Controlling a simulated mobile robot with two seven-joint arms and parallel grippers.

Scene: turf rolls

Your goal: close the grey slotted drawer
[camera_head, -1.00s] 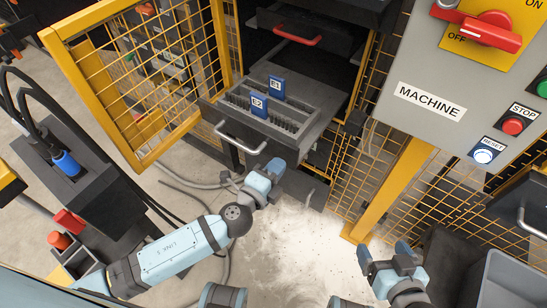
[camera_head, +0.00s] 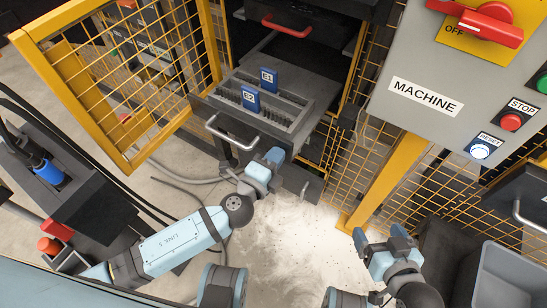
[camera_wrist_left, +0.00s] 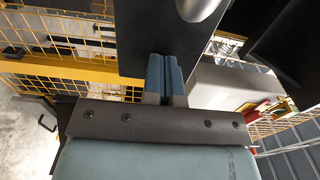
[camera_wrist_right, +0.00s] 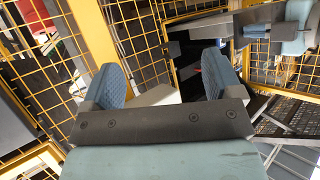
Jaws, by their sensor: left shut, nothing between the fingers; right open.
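The grey slotted drawer (camera_head: 286,116) stands pulled out of the machine's opening in the head view. It holds two blue cards labelled E1 (camera_head: 268,77) and E2 (camera_head: 251,101), and a silver bar handle (camera_head: 232,133) is on its front. My left gripper (camera_head: 275,156) is shut and empty, close to the right part of the drawer's front; I cannot tell if it touches. In the left wrist view its fingers (camera_wrist_left: 165,75) are together before a dark panel. My right gripper (camera_head: 379,236) is open and empty, low and to the right, away from the drawer.
A second drawer with a red handle (camera_head: 286,26) sits above. A yellow mesh door (camera_head: 117,85) stands open at the left. A yellow post (camera_head: 388,185) and the grey MACHINE panel (camera_head: 428,95) are at the right. A grey bin (camera_head: 502,275) is at lower right.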

